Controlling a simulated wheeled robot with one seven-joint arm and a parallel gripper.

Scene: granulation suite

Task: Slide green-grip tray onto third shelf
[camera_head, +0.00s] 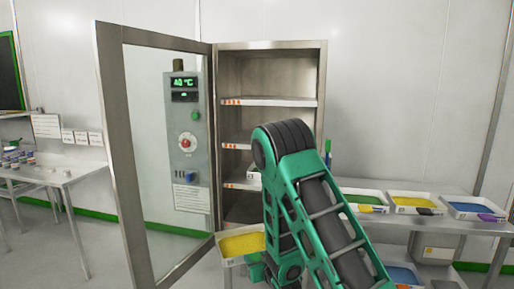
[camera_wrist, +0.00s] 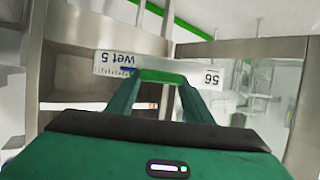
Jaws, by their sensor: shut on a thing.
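In the wrist view a white tray front (camera_wrist: 112,66), with upside-down "Wet 5" and "56" lettering, carries a green grip (camera_wrist: 162,75). My gripper (camera_wrist: 160,80) is shut on this green grip. The tray's inside and far end are hidden. In the head view my arm hides the gripper and most of the tray; a small white part beside the arm may belong to it. The open steel cabinet (camera_head: 270,45) shows an upper shelf (camera_head: 268,101), a second shelf (camera_head: 236,146) and a third shelf (camera_head: 238,184), partly hidden by my arm.
The cabinet's glass door (camera_head: 150,130) stands open at left. A yellow-filled tray (camera_head: 240,244) is low in front of the cabinet. Trays with green, yellow (camera_head: 413,201) and blue (camera_head: 470,207) fill stand on a right-hand bench. A table (camera_head: 60,177) stands at left.

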